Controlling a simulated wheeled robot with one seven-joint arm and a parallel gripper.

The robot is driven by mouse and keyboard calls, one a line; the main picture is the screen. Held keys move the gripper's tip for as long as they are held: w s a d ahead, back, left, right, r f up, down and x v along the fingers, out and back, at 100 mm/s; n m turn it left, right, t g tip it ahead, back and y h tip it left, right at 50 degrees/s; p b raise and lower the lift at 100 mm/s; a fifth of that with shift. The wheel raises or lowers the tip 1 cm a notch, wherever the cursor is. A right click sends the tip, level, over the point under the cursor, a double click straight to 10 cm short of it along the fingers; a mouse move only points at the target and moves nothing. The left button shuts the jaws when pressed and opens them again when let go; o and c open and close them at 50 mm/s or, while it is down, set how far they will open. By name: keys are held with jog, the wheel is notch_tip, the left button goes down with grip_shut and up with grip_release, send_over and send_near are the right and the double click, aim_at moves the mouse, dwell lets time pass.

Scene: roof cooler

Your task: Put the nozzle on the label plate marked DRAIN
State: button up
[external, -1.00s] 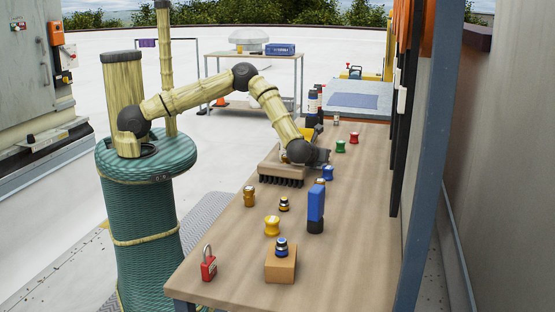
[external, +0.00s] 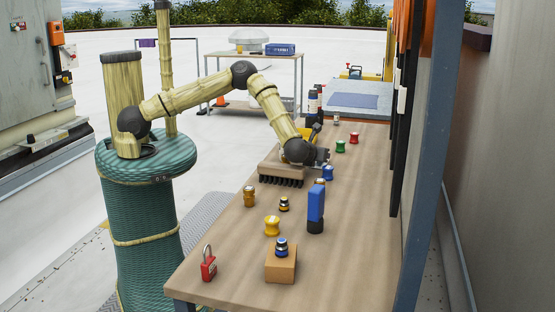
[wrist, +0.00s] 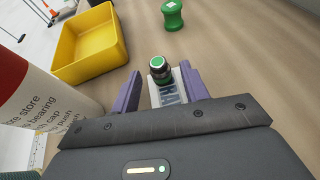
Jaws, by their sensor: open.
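In the wrist view, a small nozzle-like piece (wrist: 158,67) with a green top and dark body stands upright at the far end of a pale label plate (wrist: 168,92). Dark letters show on the plate, but I cannot read the whole word. My gripper (wrist: 162,72) is open, with one purple finger on each side of the piece and plate. I cannot tell whether either finger touches them. In the external view my gripper (external: 323,156) is low over the table's middle; the piece and plate are hidden there.
A yellow bin (wrist: 88,45) and a red-and-white labelled container (wrist: 40,100) stand left of my gripper. A green spool (wrist: 172,14) is beyond. On the table are a brush (external: 281,172), blue-and-black bottle (external: 316,208), cardboard-coloured block (external: 281,268) and red padlock (external: 208,265).

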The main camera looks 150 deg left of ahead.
jog(key=v, duration=0.5)
jog(key=shift+w+d+r+b, duration=0.15)
jog(key=shift+w+d+b, duration=0.05)
jog(key=shift+d+b, duration=0.15)
jog(key=shift+a, duration=0.1)
